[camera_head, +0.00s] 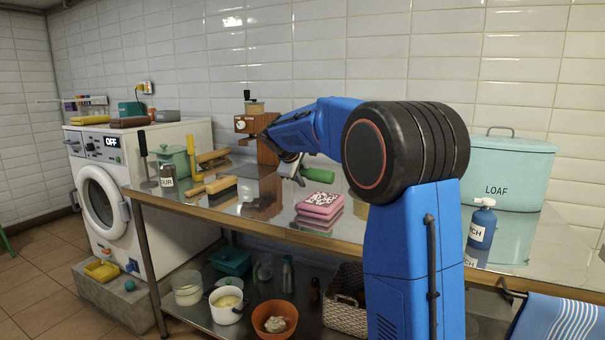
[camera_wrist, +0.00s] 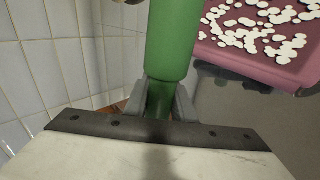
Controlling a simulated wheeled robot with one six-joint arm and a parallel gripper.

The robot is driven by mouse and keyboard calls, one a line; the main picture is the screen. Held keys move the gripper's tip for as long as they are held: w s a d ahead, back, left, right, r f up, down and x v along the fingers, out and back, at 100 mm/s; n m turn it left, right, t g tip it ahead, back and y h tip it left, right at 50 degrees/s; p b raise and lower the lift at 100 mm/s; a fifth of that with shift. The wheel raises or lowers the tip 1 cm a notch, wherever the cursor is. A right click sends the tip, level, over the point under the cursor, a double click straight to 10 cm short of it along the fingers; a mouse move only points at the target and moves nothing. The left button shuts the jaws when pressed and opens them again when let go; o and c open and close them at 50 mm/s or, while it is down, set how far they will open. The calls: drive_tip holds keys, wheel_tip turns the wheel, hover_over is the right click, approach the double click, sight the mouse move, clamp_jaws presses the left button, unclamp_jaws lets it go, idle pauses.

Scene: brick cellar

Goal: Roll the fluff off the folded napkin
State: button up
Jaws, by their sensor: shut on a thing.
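The folded napkin (camera_head: 322,199) is a pink stack on the metal table, left of my arm in the head view. White fluff covers its top; in the wrist view white flecks (camera_wrist: 255,38) lie on the pink napkin (camera_wrist: 285,73) at upper right. My gripper (camera_wrist: 158,104) is shut on the green roller (camera_wrist: 174,42), around its narrow part. In the head view the green roller (camera_head: 318,175) shows beyond the napkin, beside my gripper (camera_head: 292,170). The roller is off to the left of the napkin in the wrist view. Its far end is cut off there.
A wooden grinder (camera_head: 258,130) stands behind my gripper. A blue bottle (camera_head: 481,225) and a LOAF bin (camera_head: 497,175) are at right. The tiled wall is close behind.

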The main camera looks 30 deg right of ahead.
drive_tip(key=shift+f, duration=1.55)
drive_tip(key=shift+s+a+f, duration=0.1)
drive_tip(key=shift+a+f, duration=0.05)
drive_tip(key=shift+a, duration=0.05)
drive_tip(key=shift+s+a, duration=0.8)
drive_tip(key=shift+a, duration=0.2)
drive_tip(key=shift+s+a, duration=0.8)
drive_tip(key=shift+a, duration=0.25)
drive_tip(key=shift+s+a, duration=0.8)
drive_tip(key=shift+a, duration=0.2)
drive_tip(key=shift+w+d, duration=0.85)
drive_tip(key=shift+d, duration=0.25)
drive_tip(key=shift+w+d, duration=0.85)
drive_tip(key=shift+d, duration=0.2)
drive_tip(key=shift+w+d, duration=0.85)
drive_tip(key=shift+d, duration=0.25)
drive_tip(key=shift+s+a, duration=0.85)
drive_tip(key=shift+a, duration=0.25)
drive_tip(key=shift+s+a, duration=0.85)
drive_tip(key=shift+a, duration=0.2)
drive_tip(key=shift+s+a, duration=0.85)
drive_tip(key=shift+a, duration=0.25)
wheel_tip(320, 180, up, 7)
drive_tip(key=shift+w+d, duration=0.1)
